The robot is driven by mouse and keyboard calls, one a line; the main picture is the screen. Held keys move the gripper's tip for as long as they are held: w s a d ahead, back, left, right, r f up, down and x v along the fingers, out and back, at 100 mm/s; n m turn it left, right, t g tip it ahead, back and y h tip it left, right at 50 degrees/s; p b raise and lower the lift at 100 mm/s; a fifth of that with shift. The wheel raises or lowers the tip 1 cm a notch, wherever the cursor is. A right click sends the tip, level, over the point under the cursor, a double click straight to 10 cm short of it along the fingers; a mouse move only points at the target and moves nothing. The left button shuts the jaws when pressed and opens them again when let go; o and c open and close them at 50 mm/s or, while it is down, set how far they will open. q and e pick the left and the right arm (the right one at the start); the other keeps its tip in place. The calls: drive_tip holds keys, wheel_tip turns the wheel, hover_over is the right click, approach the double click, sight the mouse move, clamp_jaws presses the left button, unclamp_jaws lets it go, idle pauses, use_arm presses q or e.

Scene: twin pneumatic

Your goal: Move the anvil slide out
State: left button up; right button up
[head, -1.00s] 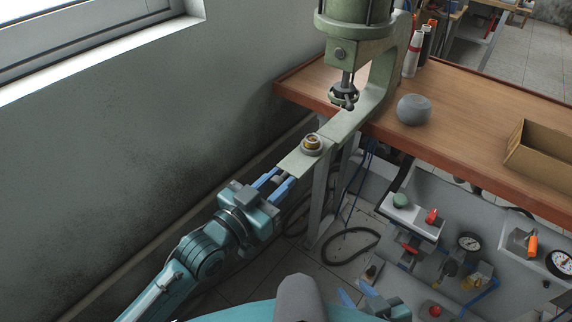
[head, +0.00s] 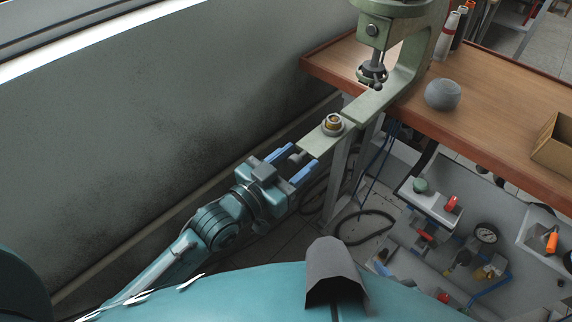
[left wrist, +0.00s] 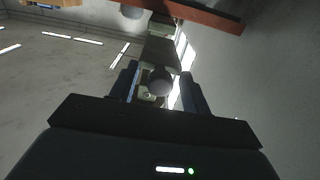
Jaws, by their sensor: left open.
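The anvil slide (head: 318,143) is a flat pale green bar reaching out from the green press (head: 400,85) past the table's left edge. A ring-shaped anvil with a brass-coloured centre (head: 333,124) sits on it. A round grey knob (head: 297,157) is at its outer end; it also shows in the left wrist view (left wrist: 160,80). My left gripper (head: 291,163) is open, its blue fingers on either side of the knob with gaps visible in the left wrist view.
The wooden table (head: 490,125) carries a grey ball (head: 442,94) and a cardboard box (head: 556,148). A grey panel with gauges and coloured knobs (head: 425,258) is below it. The wall is left of my left arm.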

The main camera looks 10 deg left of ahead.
use_arm(q)
drive_tip(key=b+v, duration=0.1)
drive_tip(key=v, duration=1.2)
use_arm(e)
drive_tip(key=shift+s+a+f, duration=0.15)
drive_tip(key=shift+a+f, duration=0.1)
drive_tip(key=shift+f, duration=0.05)
use_arm(q)
drive_tip(key=s+a+f+n+g+y+p, duration=0.1)
drive_tip(key=s+f+n+g+y, duration=0.1)
drive_tip(key=f, duration=0.5)
drive_tip(key=s+a+f+n+g+y+p, duration=0.1)
drive_tip(key=s+f+n+g+y+p, duration=0.1)
drive_tip(key=f+y, duration=0.3)
wheel_tip(320, 180, down, 3)
drive_tip(key=shift+s+a+f, duration=0.2)
drive_tip(key=shift+a+f, duration=0.05)
drive_tip(key=shift+a, duration=0.15)
use_arm(e)
drive_tip(key=shift+d+r+h, duration=0.25)
drive_tip(key=shift+d+h, duration=0.05)
drive_tip(key=shift+d, duration=0.4)
drive_tip(key=shift+a+r, duration=0.15)
